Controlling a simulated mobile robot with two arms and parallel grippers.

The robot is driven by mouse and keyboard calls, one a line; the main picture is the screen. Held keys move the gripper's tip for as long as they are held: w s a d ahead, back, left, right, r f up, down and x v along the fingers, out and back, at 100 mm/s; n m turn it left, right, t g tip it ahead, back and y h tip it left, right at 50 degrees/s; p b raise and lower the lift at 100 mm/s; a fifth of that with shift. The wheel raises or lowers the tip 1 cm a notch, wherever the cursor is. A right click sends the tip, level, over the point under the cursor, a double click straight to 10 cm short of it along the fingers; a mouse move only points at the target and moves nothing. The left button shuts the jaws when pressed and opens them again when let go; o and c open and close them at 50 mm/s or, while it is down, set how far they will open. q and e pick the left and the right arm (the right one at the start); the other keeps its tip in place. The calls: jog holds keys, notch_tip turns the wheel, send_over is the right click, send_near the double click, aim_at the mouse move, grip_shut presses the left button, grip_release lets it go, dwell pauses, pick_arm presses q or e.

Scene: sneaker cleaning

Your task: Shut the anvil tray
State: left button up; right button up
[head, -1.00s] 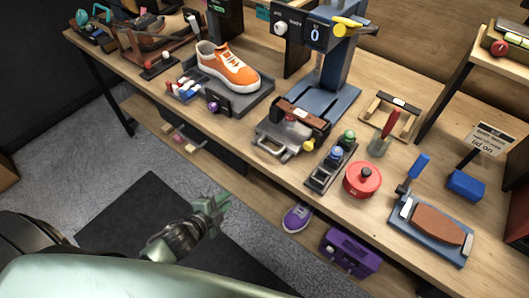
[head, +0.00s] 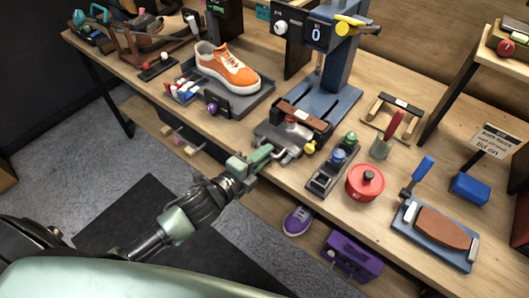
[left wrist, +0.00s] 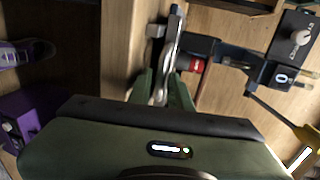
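The anvil tray (head: 272,136) is a grey metal tray sticking out at the front of the blue press, with a bar handle on its front edge and a small red piece on it. My left gripper (head: 262,160) is at the handle, just off the bench's front edge. In the left wrist view, my left gripper's green fingers (left wrist: 163,92) stand apart on either side of the metal handle (left wrist: 173,45). Whether they touch it I cannot tell. The red piece (left wrist: 197,65) shows beside it. My right gripper is not in view.
A bottle rack (head: 330,172) and a red pot (head: 365,182) are to the right. An orange sneaker (head: 228,68) stands on a dark tray to the left.

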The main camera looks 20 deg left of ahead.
pick_arm(q)
jog(key=shift+w+d, duration=0.1)
jog(key=shift+w, duration=0.05)
grip_shut()
jog(key=shift+f, duration=0.1)
dwell(1.3)
